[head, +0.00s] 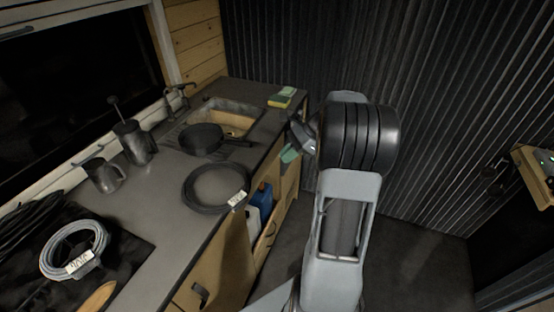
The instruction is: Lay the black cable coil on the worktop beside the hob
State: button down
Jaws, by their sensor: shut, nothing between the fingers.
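A black cable coil (190,194) with a white tag lies flat on the grey worktop (154,205), close to its front edge. It is between the dark hob (128,252) at lower left and the sink (236,118). My gripper (290,153) is past the worktop's front edge, to the right of and above the coil in the picture, apart from it. Its greenish fingertips are small and partly hidden by my arm; it is shut and holds nothing. A pale grey coil (53,252) with a tag lies on the hob.
More black cable (28,222) lies at the far left edge. A sponge (281,99) lies at the far end. Blue and white containers (264,197) show below the worktop.

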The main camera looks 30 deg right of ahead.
aim_at(250, 180)
jog(key=w+a+f, duration=0.2)
jog(key=a+f, duration=0.3)
jog(key=a, duration=0.4)
jog(key=shift+w+a+f+p, duration=0.2)
jog(key=shift+a+f+p, duration=0.1)
jog(key=shift+f+p, duration=0.1)
